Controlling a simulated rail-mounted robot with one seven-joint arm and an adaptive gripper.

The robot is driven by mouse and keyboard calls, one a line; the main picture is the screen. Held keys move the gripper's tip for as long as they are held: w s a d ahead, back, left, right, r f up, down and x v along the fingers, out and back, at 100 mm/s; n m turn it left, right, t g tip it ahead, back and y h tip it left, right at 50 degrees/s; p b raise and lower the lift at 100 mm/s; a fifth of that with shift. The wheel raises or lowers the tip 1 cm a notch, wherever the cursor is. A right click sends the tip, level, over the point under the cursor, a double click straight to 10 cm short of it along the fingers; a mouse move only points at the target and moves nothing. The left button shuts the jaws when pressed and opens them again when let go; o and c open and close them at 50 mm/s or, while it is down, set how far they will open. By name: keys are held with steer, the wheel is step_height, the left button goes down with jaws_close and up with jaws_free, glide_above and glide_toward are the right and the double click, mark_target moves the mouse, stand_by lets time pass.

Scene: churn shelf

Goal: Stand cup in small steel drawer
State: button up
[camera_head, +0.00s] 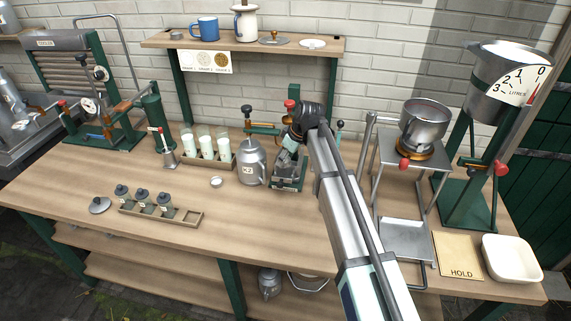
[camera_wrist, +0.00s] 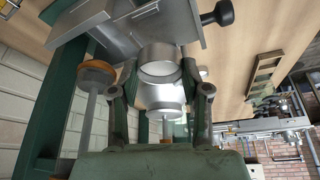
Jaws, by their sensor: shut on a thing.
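A small steel cup (camera_wrist: 160,92) is between the two fingers of my gripper (camera_wrist: 159,88) in the wrist view. The fingers are shut on its sides, and its round, pale end faces up in that picture. In the head view my gripper (camera_head: 291,150) is at the green-framed device right of the milk can, and my arm hides part of it; I cannot make out the cup there. A grey steel box-like part with a black knob (camera_wrist: 217,14), which looks like the small drawer, lies just beyond the cup. I cannot tell whether they touch.
The steel milk can (camera_head: 252,163) stands close left of my gripper, near a rack of milk glasses (camera_head: 226,167). A steel stand with a pot (camera_head: 424,122) is on the right. A white tray (camera_head: 512,260) lies at the right end.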

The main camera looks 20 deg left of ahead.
mark_target(286, 165)
steer(key=shift+f+p, duration=0.5)
steer(key=shift+f, duration=1.4)
steer(key=o, duration=0.8)
steer(key=shift+f, duration=0.1)
steer(key=b+v, duration=0.3)
steer(key=v, duration=0.9)
